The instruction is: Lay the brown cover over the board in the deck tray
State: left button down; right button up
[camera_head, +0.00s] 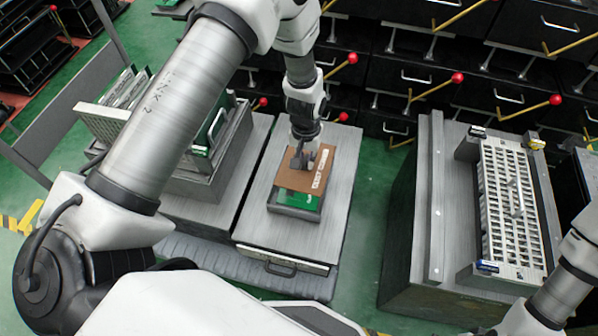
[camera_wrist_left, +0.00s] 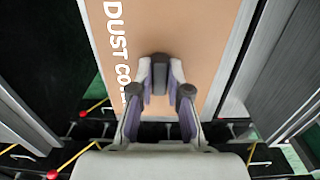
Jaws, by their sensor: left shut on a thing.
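The brown cover (camera_head: 294,178), marked with white lettering, hangs from my left gripper (camera_head: 309,158) above the deck tray (camera_head: 292,212). The green board (camera_head: 299,199) shows at the tray's near end; the cover hides its far part. I cannot tell how large the gap between cover and tray is. In the left wrist view the cover (camera_wrist_left: 205,35) reads "DUST CO", the rest hidden by a finger. There the left gripper (camera_wrist_left: 160,88) is shut on a grip in the middle of the cover. My right gripper is out of view.
The tray sits on a grey deck (camera_head: 255,225) with a front drawer. A rack of boards (camera_head: 125,95) stands left. A slotted metal panel (camera_head: 510,200) on a grey bench stands right. Black bins with red-knobbed yellow levers (camera_head: 457,78) line the back.

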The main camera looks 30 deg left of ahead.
pick_arm(q)
jog(key=shift+w+a+f+b, duration=0.15)
jog(key=shift+a+f+b, duration=0.1)
jog(key=shift+f, duration=0.3)
jog(key=shift+w+a+f+b, duration=0.15)
jog(key=shift+f+b, duration=0.1)
jog(key=shift+f, duration=0.3)
jog(key=shift+a, duration=0.15)
jog(key=shift+w+r+n, duration=0.1)
jog(key=shift+r+n, duration=0.05)
jog(key=shift+n, duration=0.15)
jog(key=shift+a+r, duration=0.1)
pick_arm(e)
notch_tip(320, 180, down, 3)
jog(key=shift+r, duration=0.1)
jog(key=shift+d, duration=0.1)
pick_arm(q)
jog(key=shift+s+r+p, duration=0.1)
jog(key=shift+s+p, duration=0.15)
jog(key=shift+p, duration=0.3)
notch_tip(320, 180, down, 9)
jog(key=b, duration=0.4)
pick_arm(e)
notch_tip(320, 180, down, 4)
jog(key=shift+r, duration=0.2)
pick_arm(q)
jog(key=c, duration=1.1)
grip_release()
